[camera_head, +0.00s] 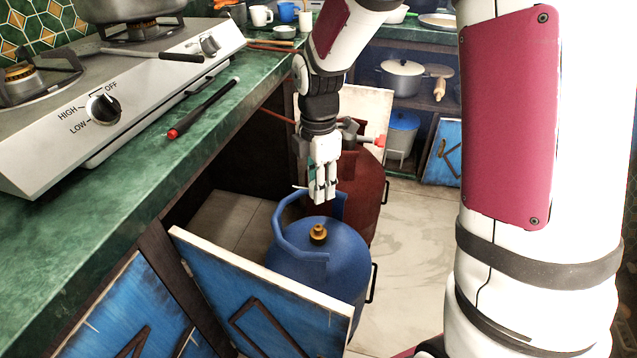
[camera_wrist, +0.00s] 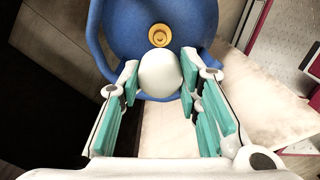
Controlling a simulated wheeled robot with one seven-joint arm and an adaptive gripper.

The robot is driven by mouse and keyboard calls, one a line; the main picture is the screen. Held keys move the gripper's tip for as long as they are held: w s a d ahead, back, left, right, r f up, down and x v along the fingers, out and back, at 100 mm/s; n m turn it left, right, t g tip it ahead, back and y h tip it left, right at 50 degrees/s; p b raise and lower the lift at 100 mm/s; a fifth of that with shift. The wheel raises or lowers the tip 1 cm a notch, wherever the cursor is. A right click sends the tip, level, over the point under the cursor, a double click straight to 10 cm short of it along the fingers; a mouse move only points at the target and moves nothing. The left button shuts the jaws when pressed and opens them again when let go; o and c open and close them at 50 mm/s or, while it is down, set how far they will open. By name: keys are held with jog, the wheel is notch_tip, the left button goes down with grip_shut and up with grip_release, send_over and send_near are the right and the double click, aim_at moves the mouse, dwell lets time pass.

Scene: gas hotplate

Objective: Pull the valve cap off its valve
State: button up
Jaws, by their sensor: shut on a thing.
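The valve cap (camera_wrist: 160,74) is a white rounded piece held between the fingertips of my gripper (camera_wrist: 159,80) in the wrist view. The fingers, with teal pads, are closed on its two sides. The brass valve (camera_head: 318,232) stands bare on top of the blue gas cylinder (camera_head: 330,262); it also shows uncovered in the wrist view (camera_wrist: 160,35). My gripper (camera_head: 322,194) points down, a little above and behind the valve in the head view, with a visible gap. The cap is mostly hidden by the fingers there.
A red cylinder (camera_head: 362,195) stands right behind the blue one. The blue cylinder's collar handle (camera_head: 283,226) rises close to my gripper. An open blue cabinet door (camera_head: 255,300) is in front. The green counter (camera_head: 215,105) with the hotplate (camera_head: 135,85) is at left. Bare floor (camera_head: 415,235) lies to the right.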

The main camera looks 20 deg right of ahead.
jog(key=shift+r+p, duration=0.8)
jog(key=shift+r, duration=0.2)
